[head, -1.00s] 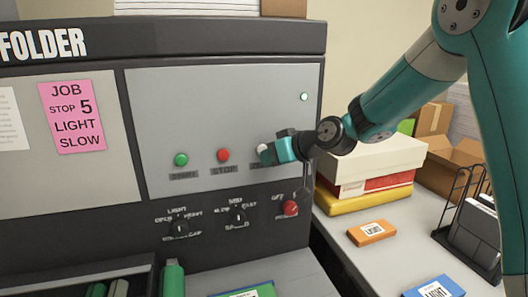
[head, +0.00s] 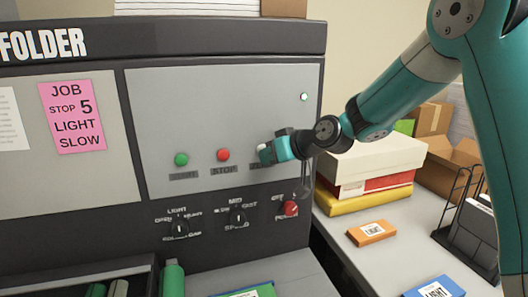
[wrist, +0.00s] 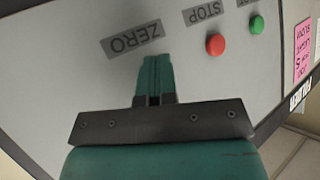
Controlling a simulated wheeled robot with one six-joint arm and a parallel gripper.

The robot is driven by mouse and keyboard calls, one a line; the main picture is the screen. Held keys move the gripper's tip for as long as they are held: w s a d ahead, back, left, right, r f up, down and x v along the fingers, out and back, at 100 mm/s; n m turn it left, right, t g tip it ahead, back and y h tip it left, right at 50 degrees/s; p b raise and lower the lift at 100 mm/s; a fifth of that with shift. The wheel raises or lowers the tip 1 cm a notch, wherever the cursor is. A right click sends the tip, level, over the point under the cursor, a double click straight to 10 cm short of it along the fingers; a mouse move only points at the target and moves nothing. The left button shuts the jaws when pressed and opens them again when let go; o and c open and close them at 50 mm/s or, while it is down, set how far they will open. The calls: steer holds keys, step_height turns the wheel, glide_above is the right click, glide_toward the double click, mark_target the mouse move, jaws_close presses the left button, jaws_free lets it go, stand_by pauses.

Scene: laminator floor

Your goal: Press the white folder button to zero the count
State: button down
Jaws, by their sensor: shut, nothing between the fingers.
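The folder's grey control panel (head: 225,100) carries a green START button (head: 181,160), a red STOP button (head: 223,155) and, to their right, the white button (head: 262,147). The white button is mostly covered by my gripper (head: 268,153). In the wrist view, my shut, empty gripper (wrist: 155,62) points at the panel just beside the ZERO label (wrist: 131,39), and its fingers hide the white button. I cannot tell whether the fingertips touch the button or stop just short of it.
A red knob or button (head: 290,208) and two dials (head: 238,217) sit on the dark strip below the panel. To the right, a table holds stacked boxes (head: 370,165), an orange packet (head: 371,232) and a black wire rack (head: 465,225).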

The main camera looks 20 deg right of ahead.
steer(key=shift+s+b, duration=0.5)
steer(key=shift+s, duration=0.35)
steer(key=shift+s+b, duration=1.05)
steer(key=shift+s, duration=1.45)
steer(key=s+a+f+n+g+h+b, duration=0.1)
steer(key=s+g, duration=0.4)
steer(key=s, duration=0.9)
steer(key=s+a+f+n+g+h+b, duration=0.1)
steer(key=s+a+f+g, duration=0.3)
steer(key=s, duration=1)
steer(key=shift+s+g+h, duration=0.4)
steer(key=shift+h, duration=0.3)
